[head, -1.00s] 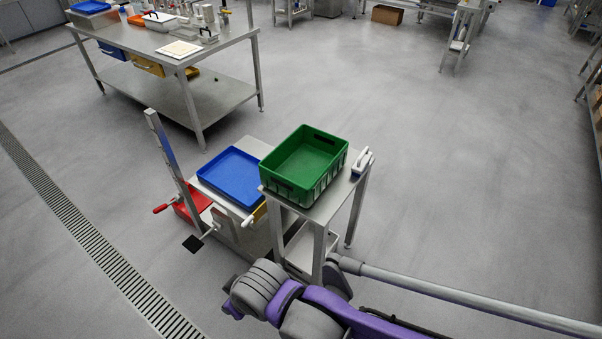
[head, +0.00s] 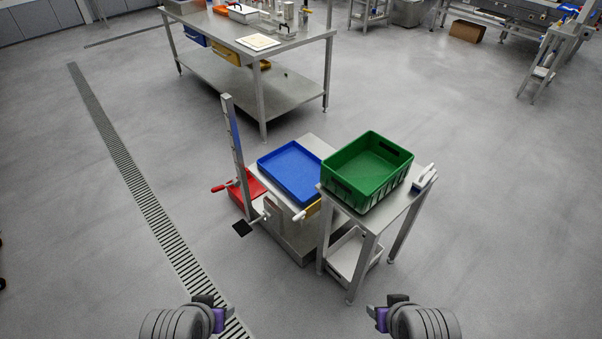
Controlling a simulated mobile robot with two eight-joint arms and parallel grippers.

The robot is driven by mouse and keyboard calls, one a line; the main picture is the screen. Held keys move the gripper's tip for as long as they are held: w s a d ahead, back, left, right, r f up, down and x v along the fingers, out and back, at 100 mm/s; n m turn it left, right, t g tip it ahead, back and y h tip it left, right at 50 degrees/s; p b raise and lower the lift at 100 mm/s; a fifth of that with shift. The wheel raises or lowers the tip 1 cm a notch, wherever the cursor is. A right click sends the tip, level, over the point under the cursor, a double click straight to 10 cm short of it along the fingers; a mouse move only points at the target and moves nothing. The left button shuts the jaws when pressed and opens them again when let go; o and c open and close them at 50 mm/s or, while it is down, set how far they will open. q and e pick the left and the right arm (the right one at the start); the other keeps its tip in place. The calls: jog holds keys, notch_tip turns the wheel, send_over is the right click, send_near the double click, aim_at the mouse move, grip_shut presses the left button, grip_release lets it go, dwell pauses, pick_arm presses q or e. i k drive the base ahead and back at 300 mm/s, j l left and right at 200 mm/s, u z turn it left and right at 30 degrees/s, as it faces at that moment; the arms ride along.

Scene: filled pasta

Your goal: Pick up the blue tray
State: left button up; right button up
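The blue tray (head: 291,170) is shallow, rectangular and looks empty. It lies on a low grey metal stand (head: 280,222) in the middle of the head view, just left of the green crate. My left gripper (head: 212,309) is at the bottom edge, left of centre, well short of the tray. My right gripper (head: 383,312) is at the bottom edge, right of centre, also apart from everything. Both are seen partly and small, so whether their fingers are open does not show.
A deep green crate (head: 367,172) and a white-handled tool (head: 425,177) stand on a small metal table (head: 362,218). An upright metal post (head: 234,160) and a red bin (head: 246,192) are left of the tray. A large workbench (head: 247,48) stands behind. Floor in front is clear.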

aim_at(292, 167)
jog(key=i+z, duration=0.15)
jog(key=z, duration=0.35)
jog(key=i+j+z, duration=0.1)
jog(key=z, duration=0.35)
jog(key=i+j+z, duration=0.15)
jog(key=j, duration=0.15)
jog(key=i+j+z, duration=0.15)
jog(key=j, duration=0.2)
jog(key=i+j+z, duration=0.2)
jog(key=j, duration=0.15)
jog(key=i+j, duration=0.1)
jog(key=j, duration=0.25)
jog(key=i+j, duration=0.1)
jog(key=j, duration=0.25)
